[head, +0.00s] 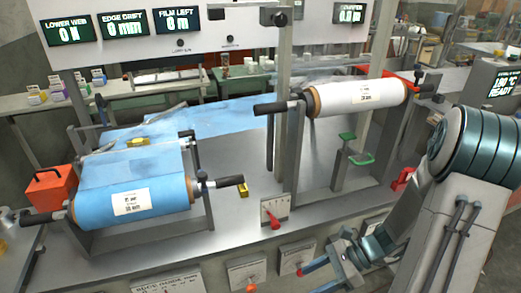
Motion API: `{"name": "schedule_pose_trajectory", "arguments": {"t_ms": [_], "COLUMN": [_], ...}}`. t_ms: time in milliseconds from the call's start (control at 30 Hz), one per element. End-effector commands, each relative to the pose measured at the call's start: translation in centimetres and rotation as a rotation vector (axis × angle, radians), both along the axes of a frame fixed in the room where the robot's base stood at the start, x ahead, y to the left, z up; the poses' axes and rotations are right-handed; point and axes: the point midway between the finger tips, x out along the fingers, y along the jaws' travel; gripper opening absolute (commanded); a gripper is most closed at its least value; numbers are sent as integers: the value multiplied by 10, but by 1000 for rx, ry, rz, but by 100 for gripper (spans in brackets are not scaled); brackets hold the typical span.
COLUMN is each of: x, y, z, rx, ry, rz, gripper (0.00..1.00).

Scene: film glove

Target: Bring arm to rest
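My arm comes in from the right side, with its large ribbed joint above and a grey link running down to the bottom edge. My gripper (308,279) is low in the picture, in front of the machine's front panel. Its two fingers point left and appear apart, with nothing seen between them; the lower one is partly cut off by the bottom edge.
A blue film roll (160,196) sits at the left and a white roll (345,97) at the back right, both with black handles. A red-knobbed lever (273,214) and dials (246,272) line the front. A red box (50,186) stands left. A green-topped clamp (360,158) stands right of centre.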

Motion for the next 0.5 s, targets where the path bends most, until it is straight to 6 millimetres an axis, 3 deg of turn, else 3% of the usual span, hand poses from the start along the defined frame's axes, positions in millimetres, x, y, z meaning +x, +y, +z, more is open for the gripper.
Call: {"name": "schedule_pose_trajectory", "arguments": {"t_ms": [33,500], "x": [-2,-24], "y": [1,-4], "z": [15,113], "rx": [-48,-434], "ry": [-62,-591], "rz": [76,760], "gripper": [55,55]}}
